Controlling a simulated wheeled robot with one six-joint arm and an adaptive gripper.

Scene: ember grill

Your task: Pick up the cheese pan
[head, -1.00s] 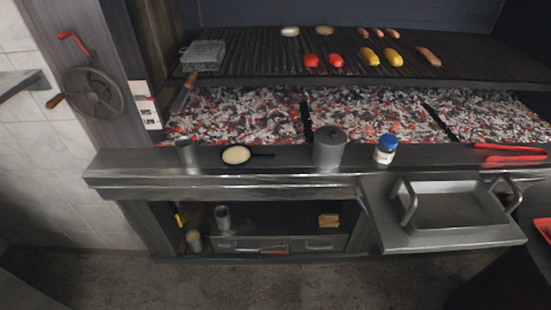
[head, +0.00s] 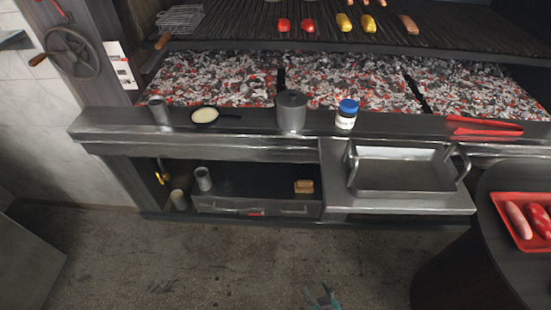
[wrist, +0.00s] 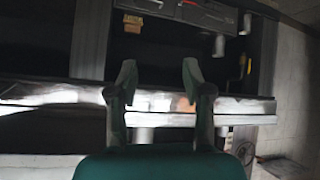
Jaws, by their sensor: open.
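The cheese pan (head: 205,116) is a small black pan with pale cheese in it. It sits on the metal ledge in front of the embers, left of centre in the head view, with its handle pointing right. My gripper (head: 324,298) shows at the bottom edge of the head view, low in front of the grill and well apart from the pan. In the wrist view my gripper (wrist: 156,75) is open, with nothing between its two fingers. I cannot make out the pan in the wrist view.
A metal cup (head: 159,111) stands left of the pan and a lidded pot (head: 292,112) right of it. A blue-capped jar (head: 346,115), red tongs (head: 484,126) and a steel tray (head: 402,172) are further right. A round table (head: 480,230) stands at right. The floor is clear.

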